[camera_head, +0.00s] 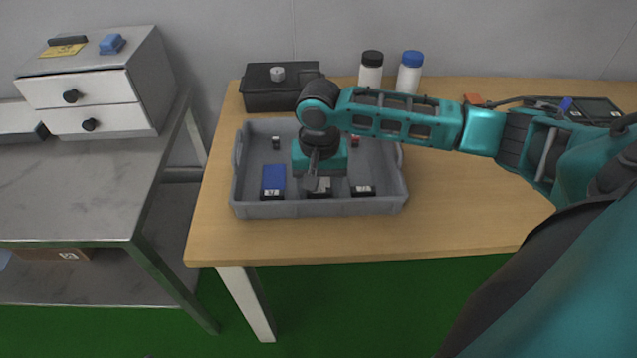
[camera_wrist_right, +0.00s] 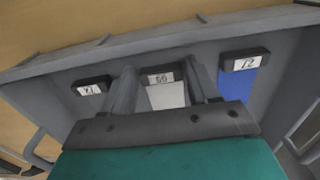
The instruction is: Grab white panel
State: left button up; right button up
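The white panel (camera_head: 324,185) with a dark, labelled end stands in the grey tray, at the near wall. My right gripper (camera_head: 314,182) reaches down into the tray over it and hides part of it. In the right wrist view the white panel (camera_wrist_right: 167,96) lies between the two fingers of my right gripper (camera_wrist_right: 160,72), one on each side. The fingers are apart, with narrow gaps seeming to show beside the panel; I cannot tell whether they touch it. My left gripper is not in view.
The grey tray (camera_head: 240,190) stands on a wooden table (camera_head: 460,220). A blue panel (camera_head: 273,177) is left of the white one, another labelled piece (camera_head: 362,190) right. A black box (camera_head: 262,98) and two white bottles (camera_head: 371,75) stand behind. The table's front right is clear.

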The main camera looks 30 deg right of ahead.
jog(key=c, duration=0.6)
jog(key=shift+c, duration=0.2)
